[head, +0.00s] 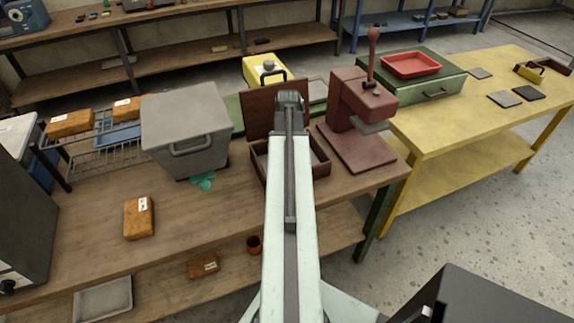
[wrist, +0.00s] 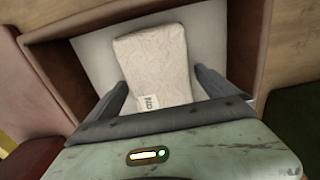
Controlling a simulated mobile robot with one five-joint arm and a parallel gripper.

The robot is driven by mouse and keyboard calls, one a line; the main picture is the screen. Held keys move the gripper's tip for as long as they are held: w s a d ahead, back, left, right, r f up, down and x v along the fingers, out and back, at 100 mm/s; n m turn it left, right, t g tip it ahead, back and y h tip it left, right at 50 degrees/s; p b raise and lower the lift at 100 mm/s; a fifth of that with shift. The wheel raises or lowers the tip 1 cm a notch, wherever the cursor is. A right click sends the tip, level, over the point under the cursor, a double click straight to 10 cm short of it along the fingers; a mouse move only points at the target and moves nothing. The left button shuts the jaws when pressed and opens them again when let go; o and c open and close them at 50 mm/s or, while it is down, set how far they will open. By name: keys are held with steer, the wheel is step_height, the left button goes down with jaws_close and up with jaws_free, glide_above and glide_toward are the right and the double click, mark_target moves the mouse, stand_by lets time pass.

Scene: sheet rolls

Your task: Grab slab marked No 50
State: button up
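In the wrist view a pale, cream-coloured slab (wrist: 155,58) lies on the light floor of a brown-walled box (wrist: 60,28). It has a small white label with dark marks, too small to read surely. My gripper (wrist: 160,80) is open over the box, with one finger on each side of the slab's near part. I cannot tell whether the fingers touch it. In the head view the arm covers much of the open wooden box (head: 322,168), and the slab inside is hidden. Orange-brown labelled slabs lie on the bench (head: 139,218), wire rack (head: 70,123) and lower shelf (head: 203,266); their numbers are unreadable.
A grey lidded bin (head: 187,125) stands left of the box, with a teal patch (head: 203,181) before it. A dark red press (head: 358,115) stands close on the right. A yellow table (head: 450,120) is farther right. The bench front at left is mostly clear.

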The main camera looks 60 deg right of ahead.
steer(key=c, duration=1.8)
step_height(320, 180, up, 10)
steer(key=p, duration=1)
